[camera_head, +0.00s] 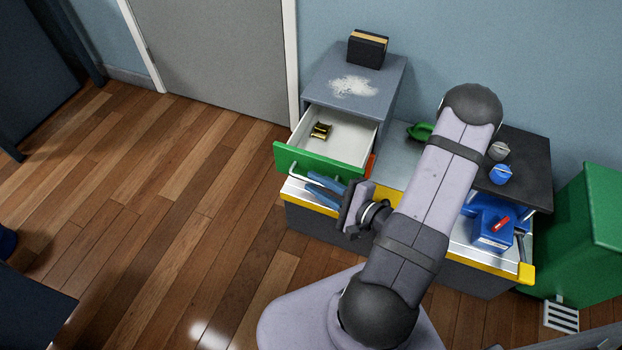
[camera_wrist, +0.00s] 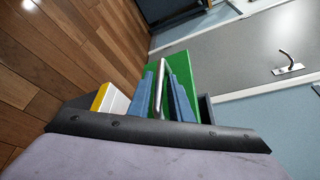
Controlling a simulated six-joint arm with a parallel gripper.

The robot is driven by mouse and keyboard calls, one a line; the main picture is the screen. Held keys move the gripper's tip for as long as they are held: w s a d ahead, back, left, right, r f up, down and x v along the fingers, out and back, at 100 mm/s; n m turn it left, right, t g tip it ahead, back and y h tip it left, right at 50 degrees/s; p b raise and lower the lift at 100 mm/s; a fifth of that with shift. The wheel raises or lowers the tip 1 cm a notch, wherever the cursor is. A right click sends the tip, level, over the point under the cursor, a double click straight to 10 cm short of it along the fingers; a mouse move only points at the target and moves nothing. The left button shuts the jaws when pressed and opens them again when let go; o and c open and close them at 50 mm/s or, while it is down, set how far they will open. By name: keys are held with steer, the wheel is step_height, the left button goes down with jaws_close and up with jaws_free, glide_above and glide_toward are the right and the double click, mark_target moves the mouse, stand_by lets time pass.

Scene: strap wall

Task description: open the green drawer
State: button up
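The green drawer (camera_head: 308,159) stands pulled well out of the grey cabinet (camera_head: 352,84), showing its white inside. A small brass-coloured thing (camera_head: 321,130) lies in it. Its green front with a silver bar handle also shows in the wrist view, the handle (camera_wrist: 160,84) between my blue fingers. My gripper (camera_head: 308,180) is at the drawer's front, its two fingers visibly apart. They appear open around the handle; whether either finger touches it is unclear. My wrist and fingers hide part of the front.
A black box (camera_head: 368,48) and white powder (camera_head: 353,86) are on the cabinet top. A green bin (camera_head: 580,240) stands right. Wooden floor at left is clear.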

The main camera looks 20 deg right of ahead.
steer(key=shift+p+v, duration=0.3)
steer(key=shift+v, duration=1.95)
steer(key=shift+w, duration=0.1)
steer(key=s+a+r+n+g+y, duration=0.2)
steer(key=a+n+g+y, duration=0.15)
steer(key=a, duration=0.25)
steer(key=s+a+r+n+g+y, duration=0.2)
steer(key=s+a+n+g, duration=0.15)
steer(key=a+g, duration=0.2)
steer(key=s+a+n+g+h, duration=0.2)
steer(key=s+n+g+h, duration=0.4)
steer(key=s+n+g, duration=0.2)
steer(key=w+d+r+n+t+h, duration=0.3)
steer(key=w+d+n+h, duration=0.1)
steer(key=w+d+h, duration=0.15)
step_height(320, 180, up, 35)
steer(key=p, duration=3.6)
steer(key=shift+s+h, duration=0.4)
steer(key=shift+s, duration=0.05)
